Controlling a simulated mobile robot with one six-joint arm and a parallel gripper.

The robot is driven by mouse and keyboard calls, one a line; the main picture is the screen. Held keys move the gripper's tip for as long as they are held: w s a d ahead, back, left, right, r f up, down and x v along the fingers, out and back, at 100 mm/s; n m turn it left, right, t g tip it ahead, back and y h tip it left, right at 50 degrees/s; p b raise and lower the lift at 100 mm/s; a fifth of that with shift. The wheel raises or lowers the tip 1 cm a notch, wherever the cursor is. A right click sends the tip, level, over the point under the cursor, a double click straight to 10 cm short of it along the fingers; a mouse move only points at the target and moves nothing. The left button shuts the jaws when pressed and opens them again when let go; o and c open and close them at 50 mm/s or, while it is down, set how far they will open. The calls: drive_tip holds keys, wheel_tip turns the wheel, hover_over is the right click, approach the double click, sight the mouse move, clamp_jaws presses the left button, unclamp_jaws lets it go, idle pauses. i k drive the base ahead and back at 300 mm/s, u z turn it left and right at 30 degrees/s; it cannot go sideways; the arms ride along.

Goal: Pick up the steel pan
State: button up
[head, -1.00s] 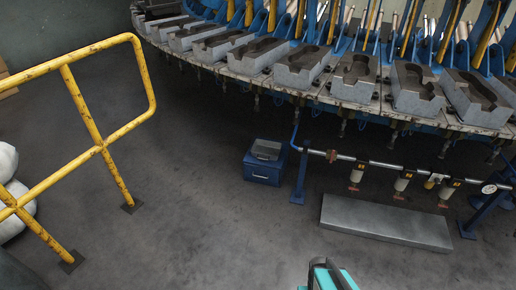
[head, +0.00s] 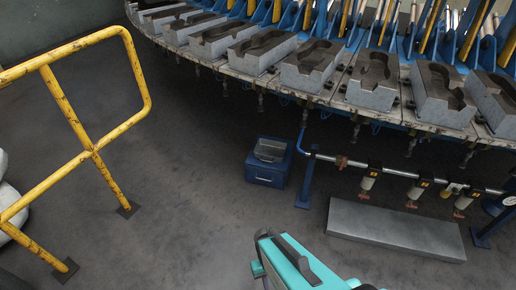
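A small grey, open-looking metal container (head: 270,150) sits on top of a blue box (head: 265,177) on the floor, near the middle of the head view; it may be the steel pan. A long, flat grey metal piece (head: 395,230) lies on the floor to the right, under a pipe rail; I cannot tell for sure which of the two is the pan. The teal and dark end of my arm (head: 288,262) reaches in from the bottom edge, apart from both. No fingertips show clearly, and nothing is seen held.
A blue-legged pipe rail (head: 345,162) with several hanging filter units stands right of the blue box. The rotary table (head: 300,95) carrying grey moulds overhangs behind. A yellow guardrail (head: 95,152) stands at left, with white sacks (head: 10,200) beyond it. The floor between is clear.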

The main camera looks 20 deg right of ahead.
sight(267, 150)
drive_tip(key=u, duration=0.55)
drive_tip(key=i, duration=1.35)
drive_tip(key=u, duration=0.3)
